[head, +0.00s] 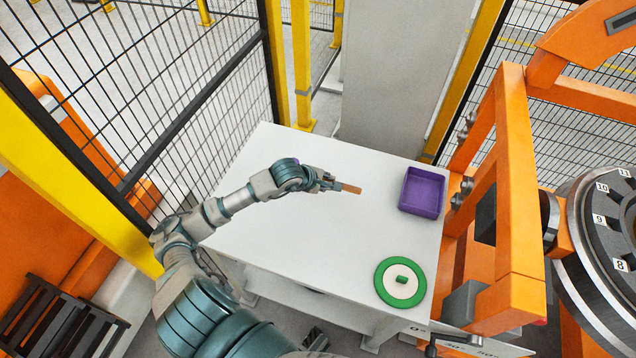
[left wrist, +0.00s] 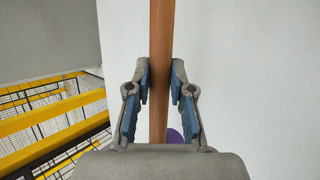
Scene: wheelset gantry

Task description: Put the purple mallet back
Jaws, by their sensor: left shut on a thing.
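My left gripper (head: 328,184) is shut on a brown wooden handle, the handle of the purple mallet (head: 351,188), over the white table. In the left wrist view the handle (left wrist: 159,60) runs between the two fingers (left wrist: 160,85). A bit of purple shows behind the gripper there; most of the mallet head is hidden. An open purple bin (head: 408,209) stands on the table to the right of the handle's tip, apart from it. I see nothing in the bin. My right gripper is not in view.
A green-rimmed white disc (head: 381,289) with a small green block lies at the table's front right. An orange gantry frame (head: 515,180) stands along the table's right side. A black mesh fence (head: 180,90) is at the left. The table (head: 300,240) is otherwise clear.

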